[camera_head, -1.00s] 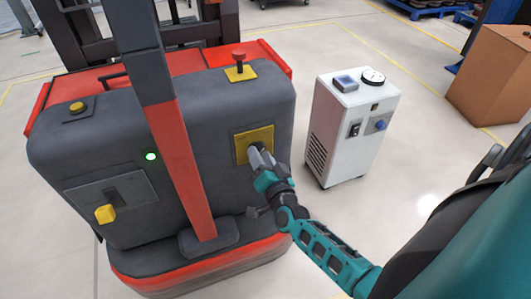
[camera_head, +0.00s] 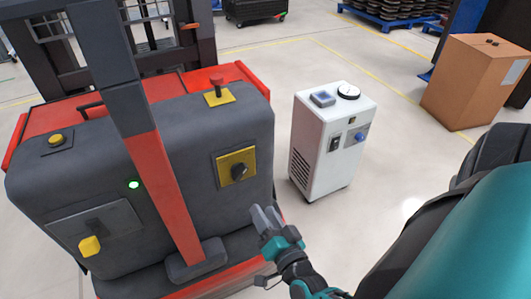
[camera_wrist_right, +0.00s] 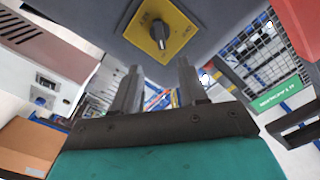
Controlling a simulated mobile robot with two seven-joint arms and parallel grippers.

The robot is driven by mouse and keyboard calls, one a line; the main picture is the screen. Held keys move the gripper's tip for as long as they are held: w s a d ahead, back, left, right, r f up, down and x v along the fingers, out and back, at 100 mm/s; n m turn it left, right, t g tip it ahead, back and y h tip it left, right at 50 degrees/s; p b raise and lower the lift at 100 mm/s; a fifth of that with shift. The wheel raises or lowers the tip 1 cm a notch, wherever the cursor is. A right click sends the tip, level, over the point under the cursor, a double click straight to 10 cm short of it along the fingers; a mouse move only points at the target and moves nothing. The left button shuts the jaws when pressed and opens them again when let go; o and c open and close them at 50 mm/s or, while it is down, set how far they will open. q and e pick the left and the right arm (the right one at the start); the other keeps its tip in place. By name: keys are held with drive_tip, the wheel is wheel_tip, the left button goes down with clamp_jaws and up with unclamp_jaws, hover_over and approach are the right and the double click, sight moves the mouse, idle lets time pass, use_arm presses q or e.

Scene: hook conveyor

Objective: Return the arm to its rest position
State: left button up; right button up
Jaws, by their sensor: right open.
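My right gripper (camera_head: 266,217) is in the lower middle of the head view, in front of the grey and red forklift truck (camera_head: 60,175). It is open and empty. It sits below and to the right of a black rotary knob (camera_head: 239,172) on a yellow plate (camera_head: 224,161), clear of both. In the right wrist view the two fingers (camera_wrist_right: 158,88) stand apart with nothing between them, and the knob (camera_wrist_right: 158,34) on its yellow plate shows above them. My left gripper is not in view.
A white machine (camera_head: 330,140) with a gauge on top stands to the right of the truck. A cardboard box (camera_head: 470,85) stands farther right. The truck's red and grey tiller (camera_head: 168,185) rises at left. Open floor lies between the white machine and the box.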

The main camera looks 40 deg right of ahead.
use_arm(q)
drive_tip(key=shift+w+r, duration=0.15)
use_arm(e)
drive_tip(key=shift+a+r, duration=0.1)
use_arm(q)
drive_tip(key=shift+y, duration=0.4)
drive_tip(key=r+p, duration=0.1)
drive_tip(key=p, duration=0.1)
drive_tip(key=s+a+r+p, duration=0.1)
drive_tip(key=p, duration=0.1)
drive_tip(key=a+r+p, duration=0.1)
drive_tip(key=p, duration=0.1)
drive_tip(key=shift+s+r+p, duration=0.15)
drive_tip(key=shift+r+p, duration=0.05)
drive_tip(key=shift+p, duration=0.1)
use_arm(e)
drive_tip(key=s+a+r+n+g+y, duration=0.3)
drive_tip(key=a+n+g+y, duration=0.3)
drive_tip(key=a+n, duration=0.3)
drive_tip(key=s+n, duration=0.1)
drive_tip(key=n, duration=0.3)
drive_tip(key=shift+s+g, duration=0.3)
drive_tip(key=shift+g, duration=0.1)
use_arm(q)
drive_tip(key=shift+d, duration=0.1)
